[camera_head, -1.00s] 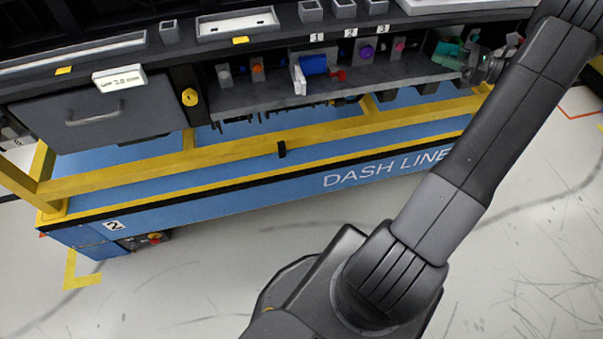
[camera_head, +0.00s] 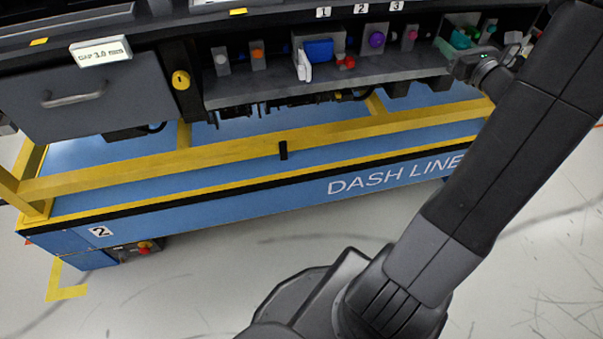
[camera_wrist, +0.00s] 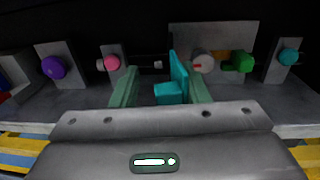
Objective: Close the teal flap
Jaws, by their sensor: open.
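The teal flap (camera_wrist: 179,72) stands upright in the middle of the wrist view, with a teal block (camera_wrist: 168,94) at its foot. A teal part (camera_head: 462,38) also shows at the right end of the shelf in the head view, partly hidden. My gripper (camera_wrist: 160,82) is open, with one pale green finger on each side of the teal parts. In the wrist view the flap is nearer the right finger; I cannot tell whether they touch. My gripper is small and partly hidden by my wrist in the head view.
A pink knob (camera_wrist: 111,62) and a purple knob (camera_wrist: 53,67) are to the left. A pale round knob (camera_wrist: 204,62), a green knob (camera_wrist: 242,62) and a cyan knob (camera_wrist: 289,56) are to the right. The grey shelf (camera_head: 330,80) runs below the controls. A yellow rail (camera_head: 230,150) crosses lower down.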

